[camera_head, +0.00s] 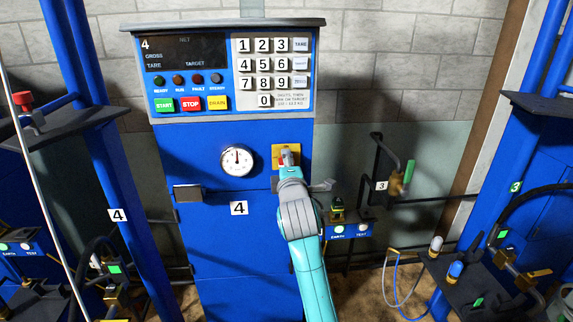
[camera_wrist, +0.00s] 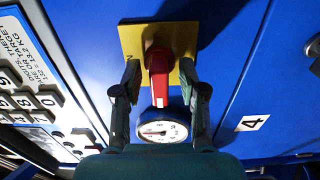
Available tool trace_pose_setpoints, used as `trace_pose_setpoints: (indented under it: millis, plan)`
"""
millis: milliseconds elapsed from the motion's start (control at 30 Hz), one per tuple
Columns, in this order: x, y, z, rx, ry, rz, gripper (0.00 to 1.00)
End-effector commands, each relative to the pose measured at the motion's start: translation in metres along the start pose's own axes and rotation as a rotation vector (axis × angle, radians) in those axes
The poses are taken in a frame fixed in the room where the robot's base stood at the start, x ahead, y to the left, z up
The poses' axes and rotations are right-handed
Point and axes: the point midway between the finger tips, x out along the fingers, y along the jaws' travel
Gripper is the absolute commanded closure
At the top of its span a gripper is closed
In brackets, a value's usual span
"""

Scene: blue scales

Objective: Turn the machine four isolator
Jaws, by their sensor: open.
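The machine four isolator is a red handle (camera_wrist: 159,66) on a yellow square plate (camera_wrist: 129,38), set on the blue front of machine 4. In the head view the plate (camera_head: 276,152) sits right of the gauge, and my arm partly covers it. My gripper (camera_wrist: 160,70) is open, with one finger on each side of the red handle in the wrist view. Dark gaps show between the handle and both fingers there. In the head view my gripper (camera_head: 288,168) is in front of the plate's lower part.
Machine 4 has a keypad panel (camera_head: 270,73) above, a round gauge (camera_head: 238,161) to the left and a 4 label (camera_head: 239,208) below. A small ledge (camera_head: 188,193) juts out at left. Pipes with a green-handled valve (camera_head: 408,173) stand to the right.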

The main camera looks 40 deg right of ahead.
Motion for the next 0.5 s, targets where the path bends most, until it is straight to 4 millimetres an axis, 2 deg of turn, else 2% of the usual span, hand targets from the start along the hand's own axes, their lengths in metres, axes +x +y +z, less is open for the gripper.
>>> trace_pose_setpoints:
  millis: [133, 167, 300, 500]
  plan:
    - [-0.0002, 0.0001, -0.0001, 0.0, 0.0, 0.0, 0.58]
    - [-0.0002, 0.0, -0.0001, 0.0, 0.0, 0.0, 0.63]
    - [-0.0003, 0.0, -0.0001, 0.0, 0.0, 0.0, 0.98]
    - [-0.0003, -0.0001, -0.0002, 0.001, 0.0, 0.0, 1.0]
